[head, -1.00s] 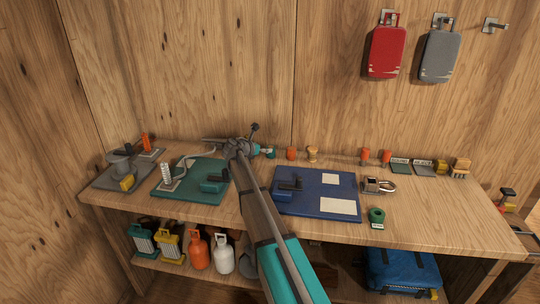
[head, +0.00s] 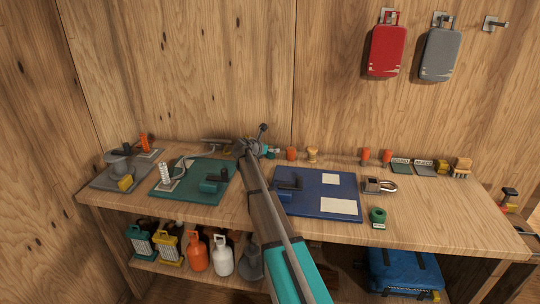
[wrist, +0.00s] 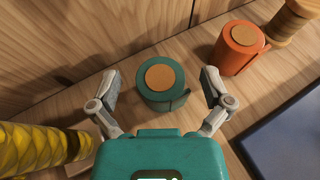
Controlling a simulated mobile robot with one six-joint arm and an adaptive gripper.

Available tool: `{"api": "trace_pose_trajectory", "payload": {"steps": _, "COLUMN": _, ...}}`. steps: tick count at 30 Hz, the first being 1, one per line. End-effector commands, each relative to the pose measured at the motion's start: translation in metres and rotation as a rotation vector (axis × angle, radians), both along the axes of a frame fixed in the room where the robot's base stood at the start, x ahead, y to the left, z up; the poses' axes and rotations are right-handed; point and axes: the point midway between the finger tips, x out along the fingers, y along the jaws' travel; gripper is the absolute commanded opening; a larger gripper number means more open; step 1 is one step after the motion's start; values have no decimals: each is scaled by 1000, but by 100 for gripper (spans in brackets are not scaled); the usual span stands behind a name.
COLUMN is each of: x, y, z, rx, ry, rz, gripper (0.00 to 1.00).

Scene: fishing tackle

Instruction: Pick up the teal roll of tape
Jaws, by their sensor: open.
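The teal roll of tape (wrist: 162,88), with a tan round core, stands on the wooden bench in the wrist view. My gripper (wrist: 160,74) is open, with one finger on the left of the roll and one on the right. Gaps show between the roll and both fingers. The teal palm of my gripper hides the bench just below the roll. In the head view the teal roll (head: 270,153) is small, at the back of the bench, beside the end of my arm, which partly hides that area.
An orange roll (wrist: 238,46) stands close right of the teal roll, with a wooden spool (wrist: 293,20) beyond it. A yellow patterned object (wrist: 38,148) is at lower left. The wooden back wall (wrist: 70,30) is just behind. A blue mat (head: 330,205) lies in front.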

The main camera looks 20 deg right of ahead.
Motion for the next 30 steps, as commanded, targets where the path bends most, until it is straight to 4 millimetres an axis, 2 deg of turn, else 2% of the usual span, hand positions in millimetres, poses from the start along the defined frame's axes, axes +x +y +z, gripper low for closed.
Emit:
{"api": "trace_pose_trajectory", "payload": {"steps": 17, "x": 1, "y": 0, "z": 0, "rx": 0, "ry": 0, "rz": 2, "gripper": 99}}
{"api": "trace_pose_trajectory", "payload": {"steps": 20, "x": 1, "y": 0, "z": 0, "rx": 0, "ry": 0, "rz": 2, "gripper": 84}}
{"api": "trace_pose_trajectory", "payload": {"steps": 30, "x": 1, "y": 0, "z": -1, "rx": 0, "ry": 0, "rz": 1, "gripper": 21}}
